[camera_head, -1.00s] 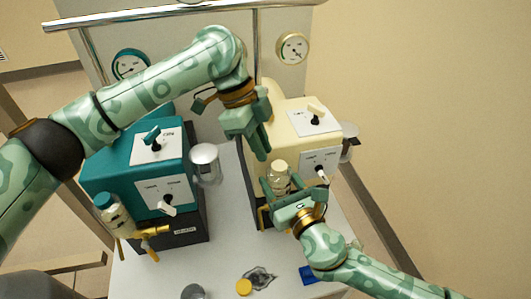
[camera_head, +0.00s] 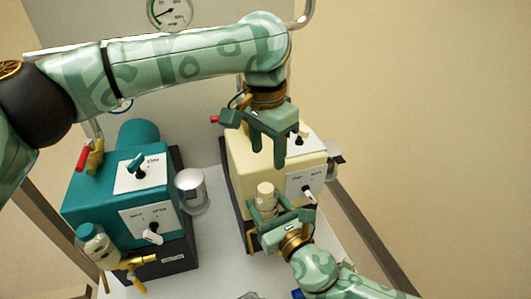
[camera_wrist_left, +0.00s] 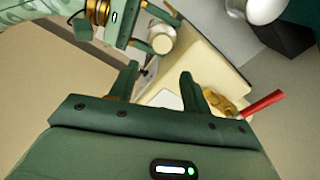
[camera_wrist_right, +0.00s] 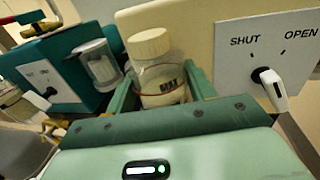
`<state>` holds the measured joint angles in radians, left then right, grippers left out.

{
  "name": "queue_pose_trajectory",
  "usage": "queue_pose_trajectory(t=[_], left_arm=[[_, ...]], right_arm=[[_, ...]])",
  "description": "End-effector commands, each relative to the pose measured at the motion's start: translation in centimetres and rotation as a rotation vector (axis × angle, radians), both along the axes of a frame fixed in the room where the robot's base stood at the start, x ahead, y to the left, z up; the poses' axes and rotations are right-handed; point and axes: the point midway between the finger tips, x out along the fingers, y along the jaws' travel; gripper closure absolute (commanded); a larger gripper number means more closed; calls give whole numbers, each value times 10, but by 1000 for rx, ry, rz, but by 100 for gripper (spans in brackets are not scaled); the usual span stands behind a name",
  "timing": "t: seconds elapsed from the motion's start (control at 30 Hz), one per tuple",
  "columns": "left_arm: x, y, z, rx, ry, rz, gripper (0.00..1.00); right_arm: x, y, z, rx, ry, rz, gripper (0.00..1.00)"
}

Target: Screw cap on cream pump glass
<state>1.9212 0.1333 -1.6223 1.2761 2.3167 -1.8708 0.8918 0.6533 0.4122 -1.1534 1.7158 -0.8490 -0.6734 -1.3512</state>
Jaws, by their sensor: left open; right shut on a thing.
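The cream pump (camera_head: 262,160) is a cream box with a lever panel. At its front is a clear glass (camera_wrist_right: 160,85) with a dark printed mark. A ribbed cream cap (camera_wrist_right: 148,44) sits upright on top of the glass; it also shows in the head view (camera_head: 265,189). I cannot tell how tightly it is seated. My right gripper (camera_head: 265,212) is shut on the glass from the front, one finger on each side. My left gripper (camera_head: 267,160) is open and empty, fingers pointing down, above the pump and behind the cap, apart from it.
A teal pump (camera_head: 110,200) stands at the left with its own teal-capped glass (camera_head: 93,238) and brass tap. A red-handled brass valve (camera_wrist_left: 262,103) is near the left gripper. The lever (camera_wrist_right: 268,85) sits right of the glass.

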Motion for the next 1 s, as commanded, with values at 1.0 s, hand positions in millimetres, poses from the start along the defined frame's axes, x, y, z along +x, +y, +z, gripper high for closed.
queue_pose_trajectory(t=[1.0], left_arm=[[-2,2,-21,17,48,1160,52]], right_arm=[[0,0,-2,-2,3,-1,100]])
